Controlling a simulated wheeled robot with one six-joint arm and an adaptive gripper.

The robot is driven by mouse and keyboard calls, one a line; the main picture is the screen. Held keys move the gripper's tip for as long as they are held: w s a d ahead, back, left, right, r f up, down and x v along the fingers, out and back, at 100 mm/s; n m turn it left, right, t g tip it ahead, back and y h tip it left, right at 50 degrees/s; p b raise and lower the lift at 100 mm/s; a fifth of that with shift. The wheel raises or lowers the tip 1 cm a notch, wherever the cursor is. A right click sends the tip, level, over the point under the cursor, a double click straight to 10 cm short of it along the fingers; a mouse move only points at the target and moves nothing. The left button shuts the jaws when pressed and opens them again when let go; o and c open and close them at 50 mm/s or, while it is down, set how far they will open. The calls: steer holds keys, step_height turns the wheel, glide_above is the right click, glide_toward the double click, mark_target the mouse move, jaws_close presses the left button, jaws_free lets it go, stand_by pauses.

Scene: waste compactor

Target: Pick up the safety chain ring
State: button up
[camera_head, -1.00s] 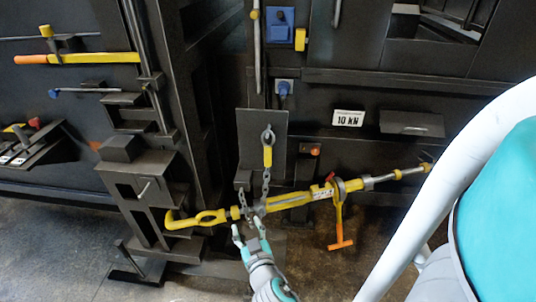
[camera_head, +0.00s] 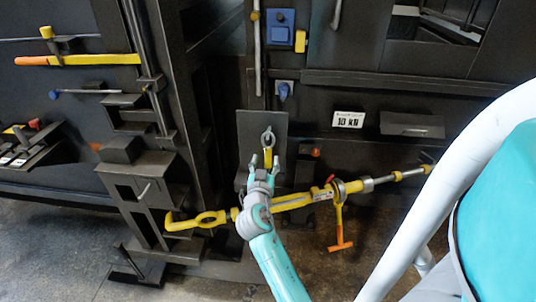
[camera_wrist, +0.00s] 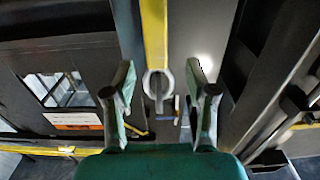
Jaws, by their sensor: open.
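The safety chain ring (camera_head: 268,137) is a grey metal ring hanging at the front of a dark upright plate, with a yellow strip (camera_head: 266,156) below it. My gripper (camera_head: 265,162) is open just below the ring, its fingers on either side of the yellow strip. In the wrist view, a grey ring (camera_wrist: 158,83) at the end of a yellow strip (camera_wrist: 154,35) appears between my open fingers (camera_wrist: 158,82). No finger visibly closes on it. My gripper and arm hide the chain below.
A yellow tensioning bar (camera_head: 295,201) with a hook on the left and an orange-ended handle (camera_head: 341,245) runs behind my wrist. Dark steel brackets (camera_head: 145,190) stand at left. A white rail (camera_head: 440,150) crosses the right side.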

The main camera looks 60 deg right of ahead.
mark_target(268, 153)
steer(key=shift+x, duration=2.75)
steer(key=shift+s, duration=0.15)
jaws_close()
